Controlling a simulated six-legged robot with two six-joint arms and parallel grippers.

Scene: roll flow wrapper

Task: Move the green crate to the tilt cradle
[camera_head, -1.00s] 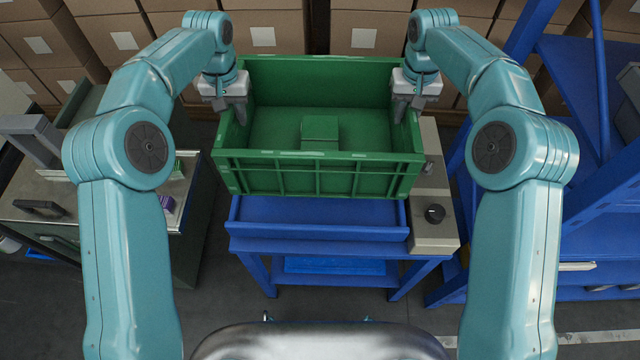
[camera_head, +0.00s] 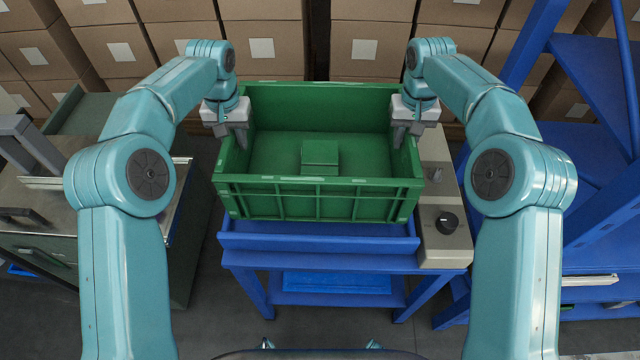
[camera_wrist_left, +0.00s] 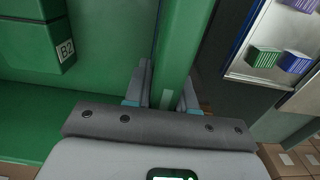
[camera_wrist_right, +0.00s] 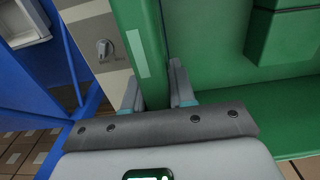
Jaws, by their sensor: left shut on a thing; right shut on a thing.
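The green crate (camera_head: 318,200) is in the middle of the head view, level, with a green block (camera_head: 320,156) inside. The block carries a "B2" label in the left wrist view (camera_wrist_left: 66,50). My left gripper (camera_head: 238,140) is shut on the crate's left wall, which runs between its fingers in the left wrist view (camera_wrist_left: 172,60). My right gripper (camera_head: 402,140) is shut on the right wall, also between its fingers in the right wrist view (camera_wrist_right: 145,60). The blue tilt cradle (camera_head: 318,243) lies under the crate. Whether the crate touches it is hidden.
A grey control panel with a black knob (camera_head: 446,222) is at the cradle's right. Blue shelving (camera_head: 590,90) stands at the right. A grey-topped bench (camera_head: 40,200) stands at the left. Stacked cardboard boxes (camera_head: 370,30) fill the back.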

